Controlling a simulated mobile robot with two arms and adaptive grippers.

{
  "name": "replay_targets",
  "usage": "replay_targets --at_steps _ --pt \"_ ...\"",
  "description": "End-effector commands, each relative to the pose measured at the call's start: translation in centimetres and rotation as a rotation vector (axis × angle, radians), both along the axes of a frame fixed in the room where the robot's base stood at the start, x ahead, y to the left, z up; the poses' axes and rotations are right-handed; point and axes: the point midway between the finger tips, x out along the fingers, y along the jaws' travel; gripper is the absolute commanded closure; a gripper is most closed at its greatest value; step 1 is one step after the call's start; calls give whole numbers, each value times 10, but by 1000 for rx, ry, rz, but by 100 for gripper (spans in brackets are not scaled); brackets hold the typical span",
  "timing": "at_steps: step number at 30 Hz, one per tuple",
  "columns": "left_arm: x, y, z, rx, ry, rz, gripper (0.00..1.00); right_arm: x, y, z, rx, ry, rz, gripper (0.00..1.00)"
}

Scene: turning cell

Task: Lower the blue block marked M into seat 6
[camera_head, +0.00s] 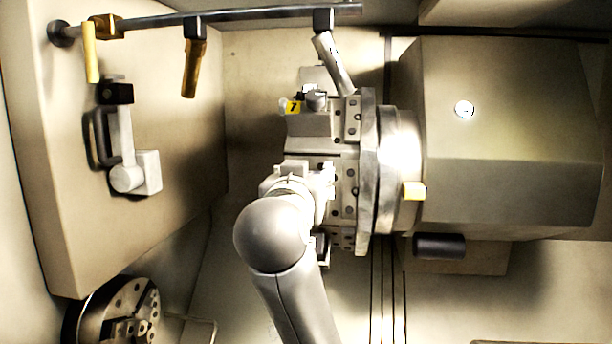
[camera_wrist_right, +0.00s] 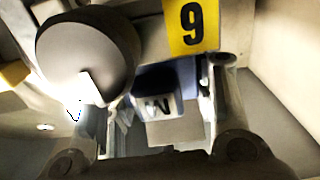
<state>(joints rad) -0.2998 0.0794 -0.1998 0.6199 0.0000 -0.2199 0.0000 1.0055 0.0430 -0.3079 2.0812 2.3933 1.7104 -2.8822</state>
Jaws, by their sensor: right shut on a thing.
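The blue block marked M (camera_wrist_right: 150,78) shows in the right wrist view, between the two fingers of my right gripper (camera_wrist_right: 160,104). The letter is on a pale face toward the camera. My right gripper is shut on the block. In the head view my right arm comes up from the bottom and its gripper (camera_head: 297,178) is at the left face of the turret (camera_head: 368,170). There my own wrist hides the block. No seat marked 6 can be read in either view. My left gripper is in neither view.
A yellow plate marked 9 (camera_wrist_right: 192,26) and a grey round part (camera_wrist_right: 85,60) are close to the gripper. A holder with a yellow tag (camera_head: 293,107) sits above it on the turret. A chuck (camera_head: 125,315) is at lower left. A rail (camera_head: 240,14) with handles crosses the top.

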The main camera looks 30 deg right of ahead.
Motion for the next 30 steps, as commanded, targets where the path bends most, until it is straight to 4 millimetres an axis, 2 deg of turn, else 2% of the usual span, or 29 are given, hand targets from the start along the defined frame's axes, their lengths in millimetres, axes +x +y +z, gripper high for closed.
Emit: replay_targets --at_steps 7,8,12,14,24,30 --pt "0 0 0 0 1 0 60 0 0 0 -1 -2 0 80" --pt "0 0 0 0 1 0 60 0 0 0 -1 -2 0 49" --pt "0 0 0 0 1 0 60 0 0 0 -1 -2 0 31" --pt "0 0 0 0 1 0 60 0 0 0 -1 -2 0 25" --pt "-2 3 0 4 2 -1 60 -1 1 -1 0 0 1 25" --pt "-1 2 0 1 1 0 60 -21 17 0 0 -4 4 25"
